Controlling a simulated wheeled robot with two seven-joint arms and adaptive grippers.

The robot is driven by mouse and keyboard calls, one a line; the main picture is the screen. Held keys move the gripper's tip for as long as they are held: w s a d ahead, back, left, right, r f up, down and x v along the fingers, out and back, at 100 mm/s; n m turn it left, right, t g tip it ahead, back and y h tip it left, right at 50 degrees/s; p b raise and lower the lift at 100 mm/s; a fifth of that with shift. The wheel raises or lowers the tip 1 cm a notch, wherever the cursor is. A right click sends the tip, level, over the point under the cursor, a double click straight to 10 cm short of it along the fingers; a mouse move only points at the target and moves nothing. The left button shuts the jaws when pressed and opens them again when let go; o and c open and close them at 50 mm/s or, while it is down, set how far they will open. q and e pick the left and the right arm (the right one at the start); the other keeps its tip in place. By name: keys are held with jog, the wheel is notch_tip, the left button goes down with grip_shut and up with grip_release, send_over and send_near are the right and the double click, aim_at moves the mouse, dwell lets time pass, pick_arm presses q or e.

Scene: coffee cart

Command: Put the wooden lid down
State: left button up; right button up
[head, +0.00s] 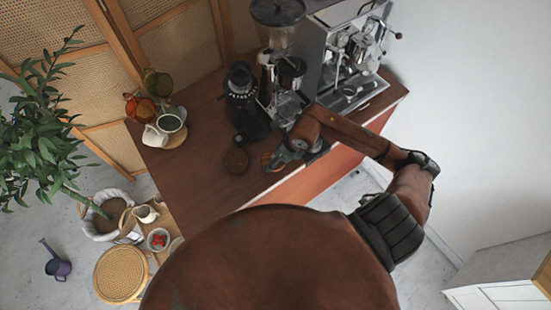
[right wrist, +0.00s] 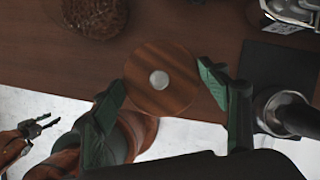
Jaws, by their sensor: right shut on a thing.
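The wooden lid (right wrist: 146,88) is a round striped brown disc with a pale metal knob in its middle. In the right wrist view it lies between the two green-padded fingers of my right gripper (right wrist: 160,100), which is shut on it. In the head view the lid (head: 268,161) shows beside my right gripper (head: 285,156), near the counter's front edge. I cannot tell whether the lid touches the counter or is held just above it. My left gripper (right wrist: 36,127) shows small at the left of the right wrist view, its dark fingers apart and empty.
A dark round textured thing (head: 236,160) sits left of the lid on the wooden counter (head: 195,175). A black grinder (head: 241,95) and an espresso machine (head: 345,60) stand behind. A dark mat (right wrist: 272,75) lies to the right. The counter's left front is clear.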

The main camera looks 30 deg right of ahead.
jog(key=shift+w+d+f, duration=0.25)
jog(key=shift+w+f, duration=0.2)
jog(key=shift+f, duration=0.35)
notch_tip(320, 180, down, 2)
jog(key=shift+f+p, duration=0.1)
jog(key=shift+p, duration=0.4)
jog(key=shift+f, duration=0.2)
jog(key=shift+f, duration=0.15)
jog(key=o, duration=1.1)
jog(key=shift+o, duration=0.2)
jog(key=b+v, duration=0.1)
jog(key=v, duration=1.1)
